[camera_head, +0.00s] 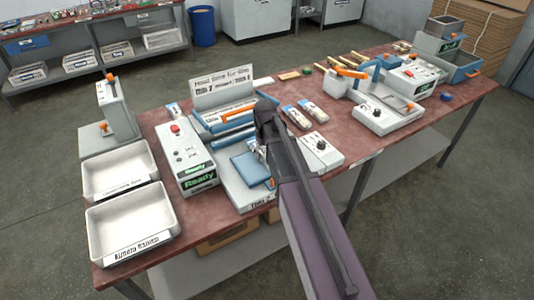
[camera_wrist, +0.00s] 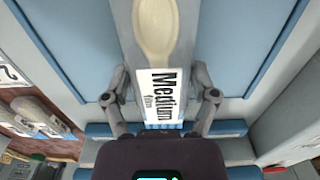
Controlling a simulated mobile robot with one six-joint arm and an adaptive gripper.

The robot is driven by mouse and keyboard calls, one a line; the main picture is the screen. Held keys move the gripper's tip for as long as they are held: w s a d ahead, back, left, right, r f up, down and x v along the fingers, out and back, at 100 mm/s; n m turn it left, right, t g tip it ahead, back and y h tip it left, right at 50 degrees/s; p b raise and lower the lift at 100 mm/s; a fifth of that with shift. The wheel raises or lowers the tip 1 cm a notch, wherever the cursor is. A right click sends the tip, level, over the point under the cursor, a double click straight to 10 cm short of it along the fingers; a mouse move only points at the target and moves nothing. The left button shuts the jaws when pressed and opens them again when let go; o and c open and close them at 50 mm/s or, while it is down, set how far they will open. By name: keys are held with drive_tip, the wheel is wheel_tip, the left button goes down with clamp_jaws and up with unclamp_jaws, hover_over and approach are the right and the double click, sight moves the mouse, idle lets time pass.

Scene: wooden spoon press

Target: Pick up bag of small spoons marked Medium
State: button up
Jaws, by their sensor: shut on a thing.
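The bag marked "Medium film" (camera_wrist: 160,95) shows in the wrist view, with a pale wooden spoon end above its white label. My gripper (camera_wrist: 156,45) has a finger on each side of this bag and is shut on it. Blue and light-grey surfaces of a machine lie behind the bag. In the head view my gripper (camera_head: 264,145) is over the press station near the table's middle, and it hides the held bag there. Two other labelled bags (camera_head: 297,117) (camera_head: 313,110) lie on the table just right of my gripper.
A control box with a green "Ready" display (camera_head: 200,180) stands left of my gripper. Two white trays (camera_head: 125,222) (camera_head: 118,172) sit at the left end. A grey button box (camera_head: 322,150) is close on the right. A grey-and-blue machine (camera_head: 388,115) stands further right.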

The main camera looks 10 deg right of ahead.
sight(265, 152)
drive_tip(key=shift+r, duration=0.15)
wheel_tip(265, 152, up, 10)
drive_tip(key=p, duration=1)
